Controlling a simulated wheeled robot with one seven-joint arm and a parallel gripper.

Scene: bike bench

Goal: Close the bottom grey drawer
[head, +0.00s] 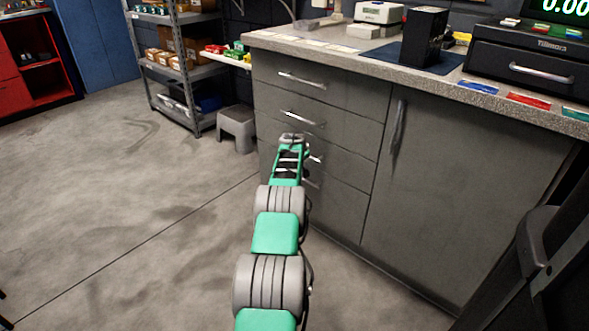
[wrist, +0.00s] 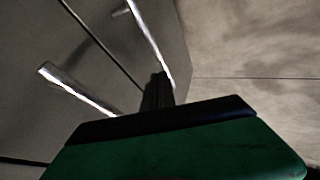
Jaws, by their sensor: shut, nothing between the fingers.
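The grey drawer stack is in the middle of the head view, one drawer above another with bar handles. The bottom grey drawer (head: 338,212) is lowest, near the floor. My arm hides its left part, and I cannot tell whether it stands slightly out or is flush. My gripper (head: 291,138) is shut and empty, in front of the stack's left side, pointing away from me. In the wrist view my gripper's dark fingers (wrist: 158,90) are together, close to the lower end of a bright bar handle (wrist: 150,42). I cannot tell whether they touch it.
A grey cupboard door (head: 455,190) with an upright handle is right of the drawers. A grey stool (head: 237,128) and metal shelving stand at the back left. The floor on the left is clear.

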